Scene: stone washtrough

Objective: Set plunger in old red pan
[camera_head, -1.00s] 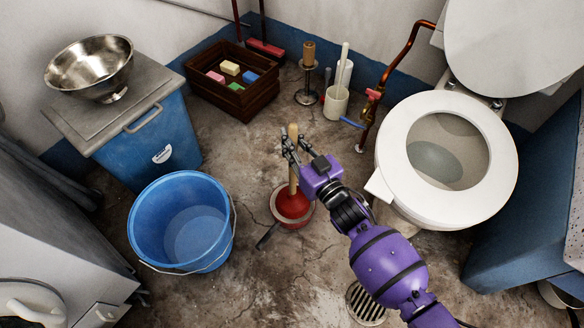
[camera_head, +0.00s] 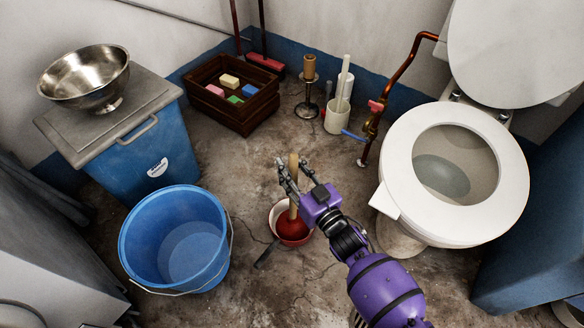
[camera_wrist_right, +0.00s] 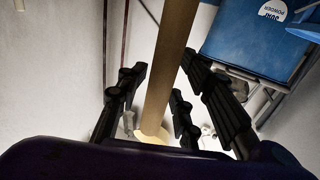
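The plunger has a pale wooden handle (camera_head: 293,162) and a red rubber cup (camera_head: 291,226). It stands about upright, its cup inside the old red pan (camera_head: 273,213) on the floor. The pan's pale inside shows left of the cup, and its dark handle points lower left. My right gripper (camera_head: 289,180) is at the wooden handle above the cup, with its fingers on either side. In the right wrist view the handle (camera_wrist_right: 168,70) passes between my spread fingers, with a gap on the left side. My left gripper is out of view.
A blue bucket (camera_head: 132,238) stands left of the pan, the toilet (camera_head: 398,190) to the right. Behind are a wooden crate (camera_head: 240,117) with coloured blocks, a candle holder (camera_head: 307,108) and a brush pot (camera_head: 337,119). Floor between pan and crate is clear.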

